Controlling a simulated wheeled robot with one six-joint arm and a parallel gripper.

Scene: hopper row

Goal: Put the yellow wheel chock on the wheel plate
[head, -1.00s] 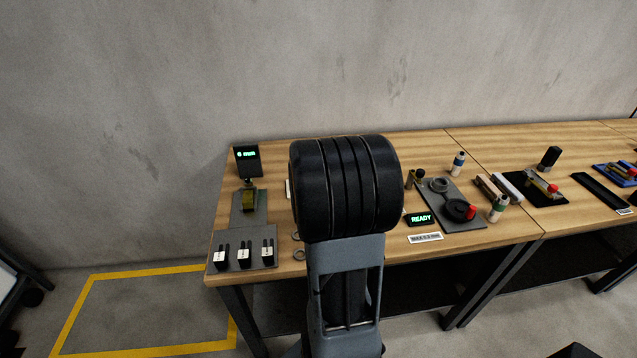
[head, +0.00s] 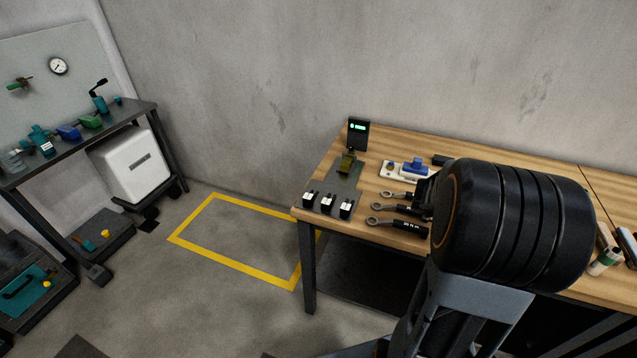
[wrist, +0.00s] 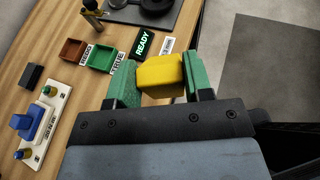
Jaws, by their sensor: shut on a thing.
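The yellow wheel chock (wrist: 160,73) is between the two green fingers of my gripper (wrist: 158,66) in the wrist view. The gripper is shut on it and holds it over or beside the bench edge. In the head view my gripper and the chock are hidden behind my arm. I cannot tell for sure which thing is the wheel plate. A white wheeled unit (head: 133,165) stands at the left with a small dark plate (head: 152,226) on the floor by its wheel.
A yellow floor outline (head: 235,267) encloses bare floor. A dark rack (head: 70,160) and a low dark platform (head: 103,240) stand at the left.

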